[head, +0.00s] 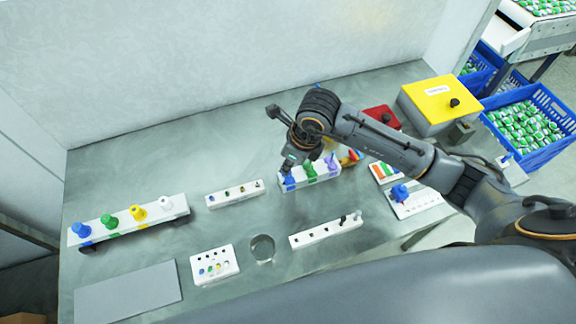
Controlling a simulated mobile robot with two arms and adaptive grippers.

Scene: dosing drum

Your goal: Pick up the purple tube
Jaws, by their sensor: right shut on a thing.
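The purple tube (332,163) stands at the right end of a white rack (318,181) near the middle of the table. A green tube (310,171) stands beside it in the same rack. A blue tube (289,182) is at the rack's left end. My right gripper (287,169) points down at the left end, shut on the blue tube and apart from the purple one. The fingertips are small and partly hidden, and I cannot tell whether the blue tube is lifted. My left gripper is not in view.
A long white rack (125,224) with blue, green, yellow and white pieces stands at the left. Low white blocks (234,194) and a round hole (262,248) lie nearby. A yellow box (440,98) and a red box (383,115) stand at the right. The table's back left is clear.

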